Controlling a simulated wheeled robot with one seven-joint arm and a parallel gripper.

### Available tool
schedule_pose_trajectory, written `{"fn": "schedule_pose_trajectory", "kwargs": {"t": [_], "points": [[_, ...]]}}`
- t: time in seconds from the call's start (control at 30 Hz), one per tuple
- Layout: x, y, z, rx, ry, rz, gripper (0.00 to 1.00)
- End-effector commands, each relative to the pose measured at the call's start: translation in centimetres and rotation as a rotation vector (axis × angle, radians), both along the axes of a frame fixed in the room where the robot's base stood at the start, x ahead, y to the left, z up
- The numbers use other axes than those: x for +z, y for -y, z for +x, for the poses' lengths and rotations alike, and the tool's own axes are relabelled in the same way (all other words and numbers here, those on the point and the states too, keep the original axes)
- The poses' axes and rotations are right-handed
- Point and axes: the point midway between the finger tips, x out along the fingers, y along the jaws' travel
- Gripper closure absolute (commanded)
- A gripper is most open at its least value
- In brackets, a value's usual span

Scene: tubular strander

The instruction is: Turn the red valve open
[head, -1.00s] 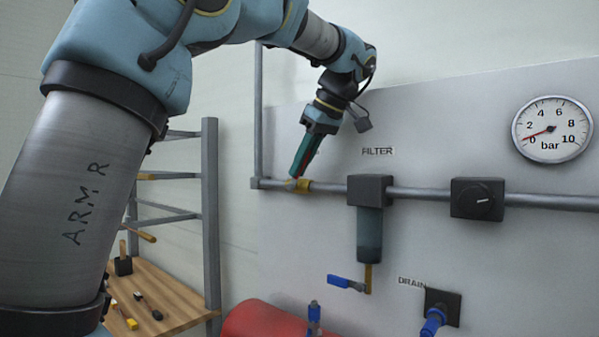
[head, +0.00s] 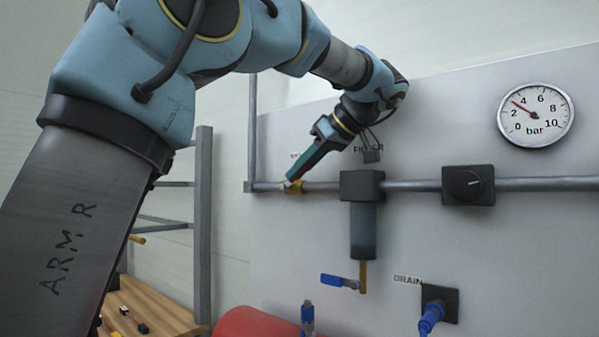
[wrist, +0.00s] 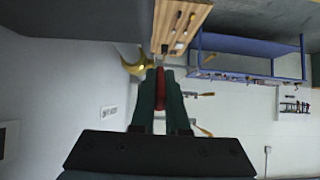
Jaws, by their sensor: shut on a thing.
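The red valve is a red lever on a brass valve body (head: 296,188) at the left end of the grey pipe in the head view. My gripper (head: 293,179) is shut on the lever, with its green fingers on both sides. The arm and lever slant up and to the right from the valve body. In the wrist view the red lever (wrist: 160,88) shows as a strip between the fingers of my gripper (wrist: 161,75), and the brass body (wrist: 138,64) is just beyond them. The fingers hide most of the lever.
A pressure gauge (head: 536,115) on the grey panel reads about 3 bar. A black filter (head: 362,186) and a black knob unit (head: 468,185) sit along the pipe to the right. Blue-handled valves (head: 338,281) are lower down. A red tank (head: 255,323) is below.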

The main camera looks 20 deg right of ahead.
Motion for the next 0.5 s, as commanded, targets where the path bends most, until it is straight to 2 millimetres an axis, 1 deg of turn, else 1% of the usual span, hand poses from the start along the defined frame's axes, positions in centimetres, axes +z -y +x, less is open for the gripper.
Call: {"fn": "schedule_pose_trajectory", "kwargs": {"t": [0.13,0.17,0.2,0.4,0.5], "points": [[0.01,0.00,-0.01,0.000,-0.001,0.000,1.00],[0.01,0.00,-0.01,0.000,-0.001,0.000,0.85],[0.01,0.00,-0.01,0.000,-0.001,0.000,0.81],[0.00,0.00,0.00,0.000,-0.001,0.000,0.58],[-0.01,0.00,-0.01,0.000,-0.001,0.000,0.57]]}}
